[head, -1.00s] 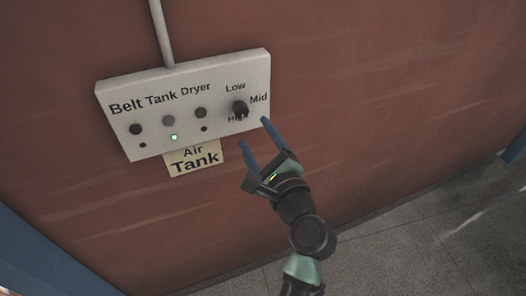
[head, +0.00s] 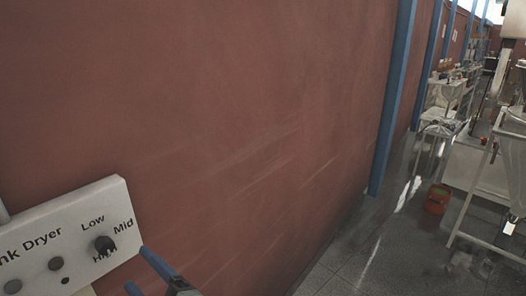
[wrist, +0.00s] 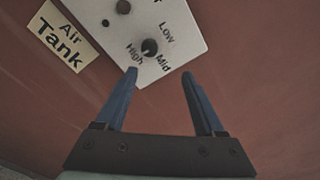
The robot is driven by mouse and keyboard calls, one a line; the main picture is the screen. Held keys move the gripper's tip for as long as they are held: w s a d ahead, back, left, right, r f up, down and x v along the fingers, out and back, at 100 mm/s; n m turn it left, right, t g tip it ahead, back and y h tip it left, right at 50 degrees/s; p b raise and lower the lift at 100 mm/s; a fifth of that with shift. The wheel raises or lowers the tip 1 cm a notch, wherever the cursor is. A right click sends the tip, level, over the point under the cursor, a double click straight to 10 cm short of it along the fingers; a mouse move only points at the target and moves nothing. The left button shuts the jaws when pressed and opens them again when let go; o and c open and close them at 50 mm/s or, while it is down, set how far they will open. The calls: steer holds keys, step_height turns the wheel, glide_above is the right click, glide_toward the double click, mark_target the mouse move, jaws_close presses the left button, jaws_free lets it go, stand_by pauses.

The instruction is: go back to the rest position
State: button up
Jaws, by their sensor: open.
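My gripper (head: 142,268) shows at the bottom left of the head view, only its two blue fingers and a bit of its body in the picture. In the wrist view my gripper (wrist: 160,72) is open, with nothing between its fingers. The white control panel (head: 75,235) is on the red wall just left of the fingers. Its black selector knob (head: 104,244) is marked Low, Mid and High. The knob (wrist: 149,46) also shows in the wrist view, just beyond the fingertips, with a gap between. The rest of my arm is out of view.
The red wall (head: 230,120) runs off to the right, with a blue post (head: 391,100) along it. A red bucket (head: 437,199) stands on the grey floor by a metal machine frame (head: 480,185). The floor (head: 375,245) along the wall is clear.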

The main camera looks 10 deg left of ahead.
steer(key=w+d+r+n+t+h, duration=0.2)
steer(key=d+r+n+t+h, duration=0.25)
steer(key=r, duration=0.55)
steer(key=w+d+r+n+t+h, duration=0.1)
steer(key=w+d+r+n+t, duration=0.1)
steer(key=d+r+n+t, duration=0.45)
steer(key=s+d+r+n+t+h, duration=0.1)
steer(key=s+d+r+t+h, duration=0.2)
steer(key=s+d+r, duration=0.3)
steer(key=s+d+r+n+t+h, duration=0.2)
steer(key=s+d+r+h, duration=0.4)
steer(key=r, duration=1)
steer(key=shift+s+d+r+n+t+b, duration=0.15)
steer(key=shift+d+r+n+t+b, duration=0.15)
steer(key=shift+d+t+b, duration=0.25)
steer(key=shift+h, duration=0.25)
